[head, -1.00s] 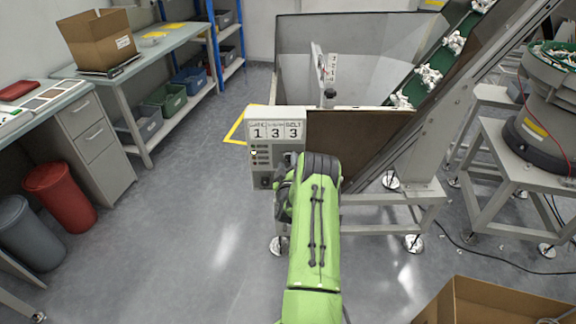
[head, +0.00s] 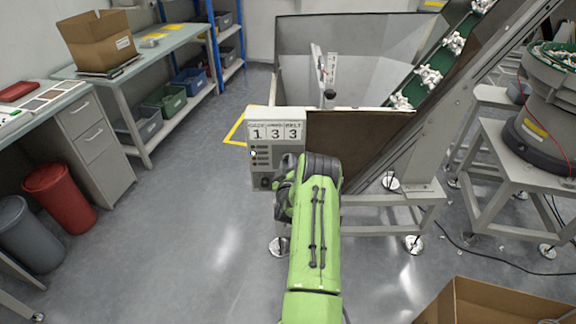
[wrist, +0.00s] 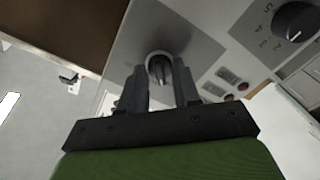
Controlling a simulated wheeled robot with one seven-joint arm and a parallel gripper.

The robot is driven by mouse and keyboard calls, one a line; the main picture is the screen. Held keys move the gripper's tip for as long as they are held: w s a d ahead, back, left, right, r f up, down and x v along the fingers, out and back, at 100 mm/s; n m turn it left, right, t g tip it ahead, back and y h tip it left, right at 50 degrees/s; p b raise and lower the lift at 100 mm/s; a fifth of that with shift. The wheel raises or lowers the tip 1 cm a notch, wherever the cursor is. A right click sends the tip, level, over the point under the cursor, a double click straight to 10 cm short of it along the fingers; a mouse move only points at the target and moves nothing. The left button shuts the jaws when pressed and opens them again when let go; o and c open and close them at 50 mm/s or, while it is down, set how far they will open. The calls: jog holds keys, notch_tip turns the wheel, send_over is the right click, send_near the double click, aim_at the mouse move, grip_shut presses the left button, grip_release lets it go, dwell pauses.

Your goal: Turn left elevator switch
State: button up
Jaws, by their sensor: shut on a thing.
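The elevator's control box (head: 257,165) is pale grey and hangs at the front left of the elevator frame, with a display reading 1 3 3. In the wrist view, my gripper (wrist: 163,80) is shut on a round switch (wrist: 158,62) on the box's grey panel (wrist: 190,35), one dark finger on each side. The fingers hide part of the switch, so I cannot tell its setting. A dark rotary knob (wrist: 296,20) with a number scale sits apart at the upper right. In the head view, my arm hides the held switch and the fingertips.
The hopper's brown front panel (head: 345,140) is just right of the box. A green inclined belt (head: 432,72) carries white parts up right. A feeder bowl (head: 545,95) stands at the right, a cardboard box (head: 490,305) at lower right. Floor left of my arm is clear.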

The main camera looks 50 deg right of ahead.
jog(key=shift+m+b, duration=1.95)
jog(key=shift+m, duration=6.65)
jog(key=o, duration=1.1)
jog(key=shift+c, duration=0.2)
jog(key=shift+s+a, duration=0.1)
jog(key=b+v, duration=0.3)
jog(key=v, duration=1.2)
jog(key=shift+s+a, duration=0.15)
jog(key=shift+s, duration=0.1)
